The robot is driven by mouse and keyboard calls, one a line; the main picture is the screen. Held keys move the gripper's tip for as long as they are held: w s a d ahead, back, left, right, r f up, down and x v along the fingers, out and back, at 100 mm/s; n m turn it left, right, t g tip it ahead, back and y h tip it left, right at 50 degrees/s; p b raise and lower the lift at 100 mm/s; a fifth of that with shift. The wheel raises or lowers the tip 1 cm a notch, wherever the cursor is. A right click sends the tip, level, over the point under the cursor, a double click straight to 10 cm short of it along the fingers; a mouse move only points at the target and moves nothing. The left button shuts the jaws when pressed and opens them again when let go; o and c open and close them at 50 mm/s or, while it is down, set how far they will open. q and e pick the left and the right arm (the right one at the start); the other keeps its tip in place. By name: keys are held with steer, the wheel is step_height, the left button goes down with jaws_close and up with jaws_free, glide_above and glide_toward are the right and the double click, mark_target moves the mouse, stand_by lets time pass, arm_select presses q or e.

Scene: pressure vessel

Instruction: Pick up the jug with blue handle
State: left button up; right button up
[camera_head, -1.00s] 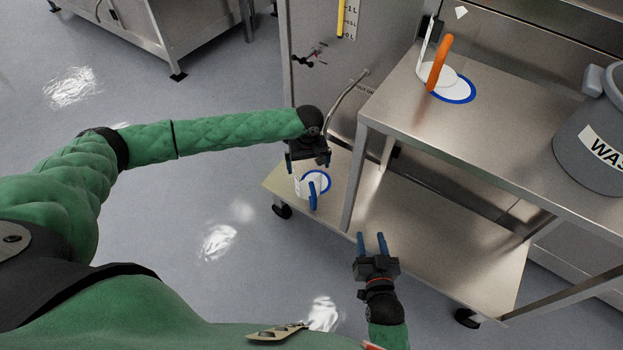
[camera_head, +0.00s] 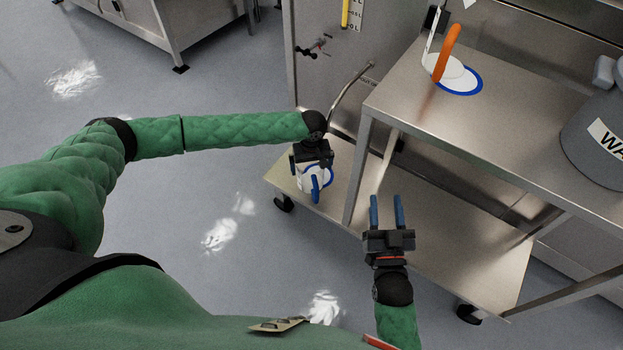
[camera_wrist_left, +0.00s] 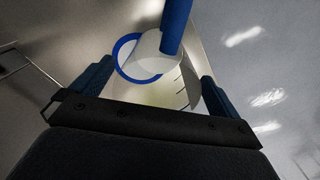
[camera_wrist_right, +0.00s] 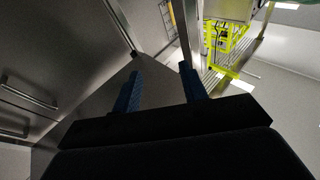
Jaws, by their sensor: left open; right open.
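The jug with the blue handle (camera_head: 316,188) stands on the lower shelf of the cart, at its left end. It is white with a blue rim. My left gripper (camera_head: 312,160) is open, right at the jug in the head view and partly hiding it. In the left wrist view the jug (camera_wrist_left: 152,68) lies between and beyond the two open fingers, its blue handle rising at the top; whether the fingers touch it I cannot tell. My right gripper (camera_head: 386,212) is open and empty, in front of the cart's lower shelf.
A jug with an orange handle (camera_head: 447,62) and blue base ring stands on the upper shelf (camera_head: 490,120). A grey waste bin (camera_head: 597,150) stands at the right. A cart leg (camera_head: 357,172) and a bent pipe (camera_head: 350,92) are close to my left gripper. The lower shelf's middle (camera_head: 440,220) is clear.

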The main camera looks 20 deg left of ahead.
arm_select(q)
step_height(320, 180, down, 3)
steer(key=shift+r, duration=0.2)
steer(key=c, duration=0.9)
arm_select(e)
step_height(320, 180, up, 6)
steer(key=t, duration=0.2)
steer(key=shift+s+d, duration=0.25)
arm_select(q)
steer(key=shift+r, duration=0.1)
